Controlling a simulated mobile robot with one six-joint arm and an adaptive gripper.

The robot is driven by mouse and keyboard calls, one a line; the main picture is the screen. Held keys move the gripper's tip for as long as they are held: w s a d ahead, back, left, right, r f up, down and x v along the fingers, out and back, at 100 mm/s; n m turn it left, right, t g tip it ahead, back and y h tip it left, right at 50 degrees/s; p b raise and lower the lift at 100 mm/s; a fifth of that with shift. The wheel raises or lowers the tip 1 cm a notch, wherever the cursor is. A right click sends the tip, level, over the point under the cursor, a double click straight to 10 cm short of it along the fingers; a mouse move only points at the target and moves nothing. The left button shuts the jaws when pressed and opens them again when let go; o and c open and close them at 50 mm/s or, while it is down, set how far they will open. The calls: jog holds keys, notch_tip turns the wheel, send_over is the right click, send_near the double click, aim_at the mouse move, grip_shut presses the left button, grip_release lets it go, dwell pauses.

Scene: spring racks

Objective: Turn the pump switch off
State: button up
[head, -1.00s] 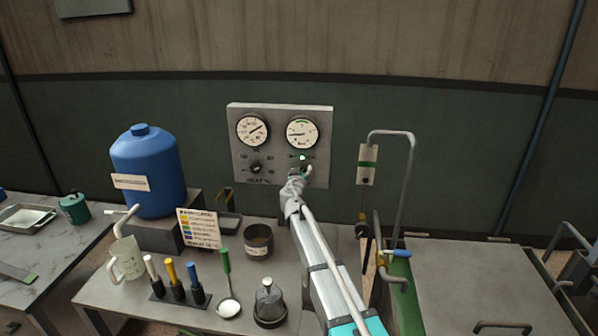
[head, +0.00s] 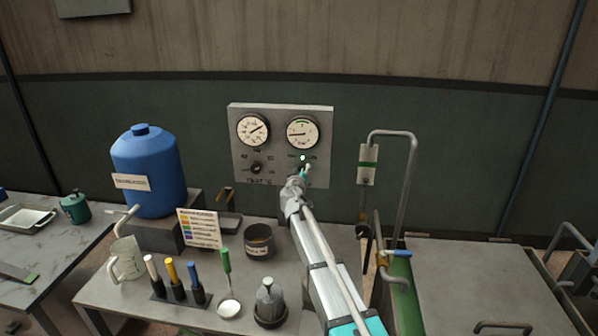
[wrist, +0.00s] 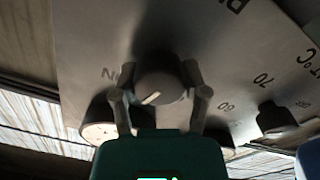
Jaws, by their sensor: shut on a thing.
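The grey control panel (head: 240,165) stands at the back of the bench with two round gauges on it. In the head view a small green lamp (head: 303,158) glows below the right gauge, and my gripper (head: 300,179) reaches the panel just under it. In the wrist view my gripper (wrist: 153,78) has one finger on each side of the dark round pump switch knob (wrist: 160,88) and is shut on it. A white mark on the knob slants toward the lower left. Part of a label shows left of the knob; the left finger covers the rest.
A second knob (head: 256,168) with numbers around it sits on the panel's left half. A blue barrel (head: 148,175), a label card (head: 200,228), a dark pot (head: 258,240) and a bell-shaped item (head: 270,302) stand on the bench. A bent pipe (head: 411,180) rises on the right.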

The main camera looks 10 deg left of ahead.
jog(key=n, duration=0.4)
jog(key=shift+f+n, duration=0.1)
jog(key=shift+n, duration=0.2)
jog(key=n, duration=0.4)
jog(key=shift+s+n, duration=0.1)
jog(key=shift+n, duration=0.2)
jog(key=o, duration=1.1)
jog(key=shift+o, duration=0.2)
